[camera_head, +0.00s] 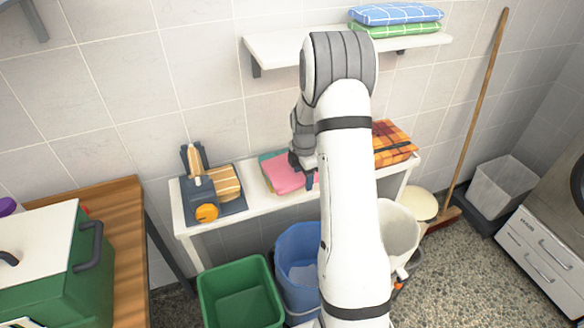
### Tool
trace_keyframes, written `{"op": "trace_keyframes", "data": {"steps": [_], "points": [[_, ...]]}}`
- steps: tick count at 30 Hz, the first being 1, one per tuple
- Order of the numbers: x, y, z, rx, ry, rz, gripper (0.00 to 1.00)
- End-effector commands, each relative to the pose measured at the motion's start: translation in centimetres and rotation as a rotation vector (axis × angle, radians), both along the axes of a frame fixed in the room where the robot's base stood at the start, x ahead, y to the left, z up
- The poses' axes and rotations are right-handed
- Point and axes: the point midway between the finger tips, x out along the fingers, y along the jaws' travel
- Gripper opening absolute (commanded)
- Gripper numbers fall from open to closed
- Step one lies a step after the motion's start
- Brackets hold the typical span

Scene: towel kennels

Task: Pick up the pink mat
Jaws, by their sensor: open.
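The pink mat (284,179) lies folded on the white bench (251,205) against the wall, on top of or against a teal cloth (266,160). My gripper (302,178) is at the right side of the pink mat, pointing down, with its fingers close to the mat's edge. It is open; I cannot tell whether a finger touches the mat. My arm hides the right part of the mat and the middle of the bench.
An orange plaid cloth (393,143) lies right on the bench, a dark tray with tools (213,190) left. Green (240,296) and blue (297,245) bins stand below. A wall shelf (285,48) holds folded blue (395,13) and green (407,29) cloths above.

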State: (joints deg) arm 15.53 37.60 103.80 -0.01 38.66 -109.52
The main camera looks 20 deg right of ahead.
Motion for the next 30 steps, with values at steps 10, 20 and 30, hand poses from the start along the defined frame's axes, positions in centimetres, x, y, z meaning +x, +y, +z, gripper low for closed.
{"op": "trace_keyframes", "data": {"steps": [10,20,30], "points": [[-0.01,-0.07,-0.62,0.000,-0.001,-0.001,0.59],[-0.02,-0.10,-0.59,0.000,-0.001,-0.002,0.32],[-0.02,-0.14,-0.57,0.000,-0.001,-0.002,0.13]]}}
